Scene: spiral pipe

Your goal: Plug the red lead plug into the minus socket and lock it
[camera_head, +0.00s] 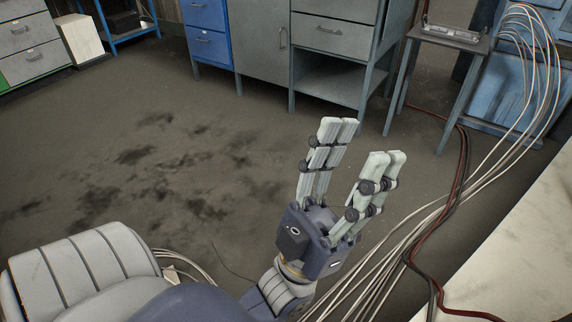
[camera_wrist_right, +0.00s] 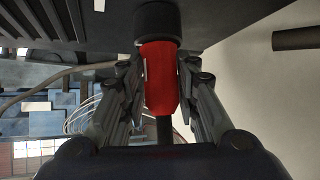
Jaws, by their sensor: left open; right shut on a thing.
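In the right wrist view, my right gripper (camera_wrist_right: 158,90) is shut on the red lead plug (camera_wrist_right: 160,75), with fingers on both sides of it. The plug's top end meets a black round socket part (camera_wrist_right: 156,22) on a dark panel (camera_wrist_right: 215,20). I cannot tell how deep the plug sits or whether it is locked. A dark stem shows below the red body. No socket label is readable. In the head view, my left gripper (camera_head: 357,140) is open and empty above the floor. My right gripper, the plug and the socket are outside the head view.
Grey and blue cabinets (camera_head: 262,45) stand at the back. A small metal table (camera_head: 450,38) is at the upper right. White cables and a red cable (camera_head: 459,165) run down the right side. A pale tabletop (camera_head: 520,245) fills the lower right. The left floor is clear.

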